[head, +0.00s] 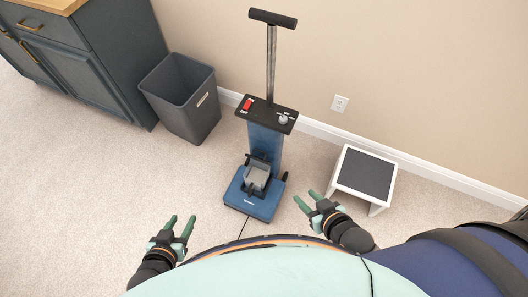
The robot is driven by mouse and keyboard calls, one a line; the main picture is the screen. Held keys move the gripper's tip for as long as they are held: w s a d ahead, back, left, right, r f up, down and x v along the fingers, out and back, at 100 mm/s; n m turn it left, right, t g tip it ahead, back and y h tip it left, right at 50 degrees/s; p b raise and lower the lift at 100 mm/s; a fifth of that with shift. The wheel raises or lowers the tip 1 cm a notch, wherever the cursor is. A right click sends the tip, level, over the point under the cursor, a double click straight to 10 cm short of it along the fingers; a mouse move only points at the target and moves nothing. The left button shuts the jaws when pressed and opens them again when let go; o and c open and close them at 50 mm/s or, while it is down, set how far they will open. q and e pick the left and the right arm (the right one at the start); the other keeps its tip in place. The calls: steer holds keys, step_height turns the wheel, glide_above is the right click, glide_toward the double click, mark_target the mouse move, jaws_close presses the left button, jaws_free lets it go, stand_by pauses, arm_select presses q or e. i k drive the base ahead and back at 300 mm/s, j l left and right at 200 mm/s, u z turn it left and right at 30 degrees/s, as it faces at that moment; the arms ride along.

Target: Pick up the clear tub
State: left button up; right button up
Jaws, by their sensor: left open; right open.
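A small, pale grey, box-shaped tub (257,176) sits in a black holder on the blue base of an upright floor machine (251,205). It may be the clear tub, but I cannot tell whether it is see-through. My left gripper (180,224) is open and empty, below and left of the machine's base in the head view. My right gripper (307,199) is open and empty, to the right of the base. Neither gripper touches the tub or the machine.
A dark grey waste bin (182,112) stands left of the machine, beside a blue-grey cabinet (85,72). A white step stool (362,178) with a dark top stands to the right by the wall. A thin dark cord runs from the machine's base towards me. The carpet is otherwise clear.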

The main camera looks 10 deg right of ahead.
mark_target(256, 176)
steer(key=i+l+u, duration=0.1)
steer(key=l, duration=0.25)
steer(key=l+u, duration=0.1)
steer(key=l, duration=0.25)
steer(key=l+u, duration=0.4)
steer(key=l, duration=0.35)
steer(key=k+l, duration=0.2)
steer(key=l, duration=0.15)
steer(key=k+l+u, duration=0.1)
steer(key=l, duration=0.25)
steer(key=k+l, duration=0.25)
steer(key=l+u, duration=0.15)
steer(key=u, duration=0.15)
steer(key=k+l+u, duration=0.1)
steer(key=u, duration=0.25)
